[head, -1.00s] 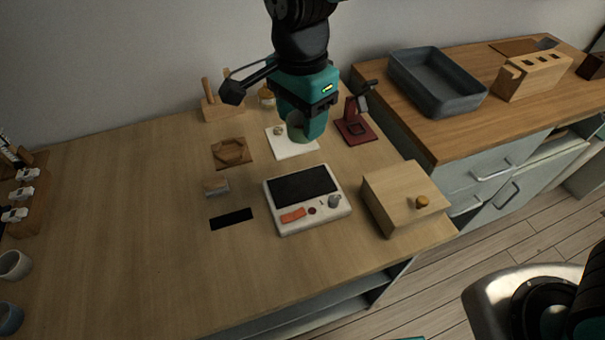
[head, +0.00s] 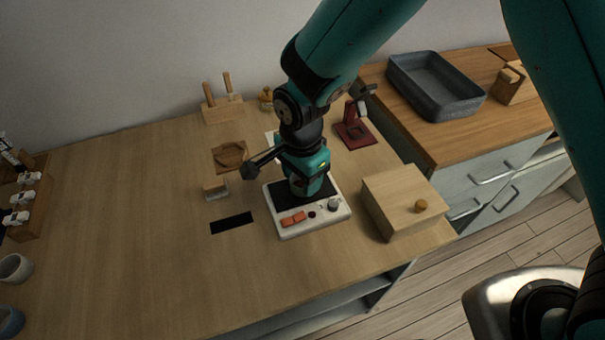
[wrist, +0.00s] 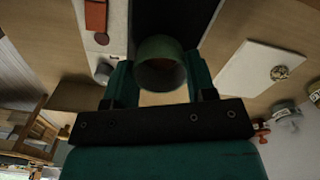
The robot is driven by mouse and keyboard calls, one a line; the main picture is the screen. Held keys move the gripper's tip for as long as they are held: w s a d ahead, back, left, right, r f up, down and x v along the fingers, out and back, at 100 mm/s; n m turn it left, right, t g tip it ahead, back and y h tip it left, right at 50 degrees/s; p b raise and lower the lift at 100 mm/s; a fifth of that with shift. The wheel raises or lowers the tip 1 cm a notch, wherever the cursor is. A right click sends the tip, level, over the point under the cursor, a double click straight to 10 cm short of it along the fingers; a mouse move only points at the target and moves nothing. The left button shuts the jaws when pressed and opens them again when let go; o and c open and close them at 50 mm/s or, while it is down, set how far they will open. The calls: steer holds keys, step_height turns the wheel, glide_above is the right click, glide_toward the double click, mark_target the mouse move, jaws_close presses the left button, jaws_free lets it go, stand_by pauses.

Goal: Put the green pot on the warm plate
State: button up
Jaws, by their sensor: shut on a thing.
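The warm plate (head: 335,210) is a white device with a black top, an orange switch and a grey knob, at the table's middle right. My gripper (head: 308,188) is over its black top. In the wrist view my gripper (wrist: 160,78) is shut on the green pot (wrist: 160,66), a small round dull-green vessel between the teal fingers. The black top (wrist: 165,18) shows behind the pot. In the head view the gripper hides most or all of the pot. I cannot tell whether the pot touches the plate.
A wooden box with a knob (head: 402,200) stands close right of the plate. A red stand (head: 354,132) is behind. A small wooden block (head: 215,188) and a black strip (head: 232,223) lie to the left. The table's left middle is clear.

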steer(key=shift+f, duration=0.15)
steer(key=o, duration=0.9)
step_height(320, 180, up, 12)
steer(key=s+d+r+n+y, duration=0.2)
steer(key=s+d+r+n, duration=0.3)
steer(key=s+n, duration=0.3)
steer(key=s+d+r+n+y, duration=0.2)
steer(key=s+d+r+n, duration=0.3)
steer(key=s+d+n, duration=0.2)
steer(key=shift+s+n+b, duration=0.35)
steer(key=shift+s+n, duration=0.2)
steer(key=shift+n, duration=0.65)
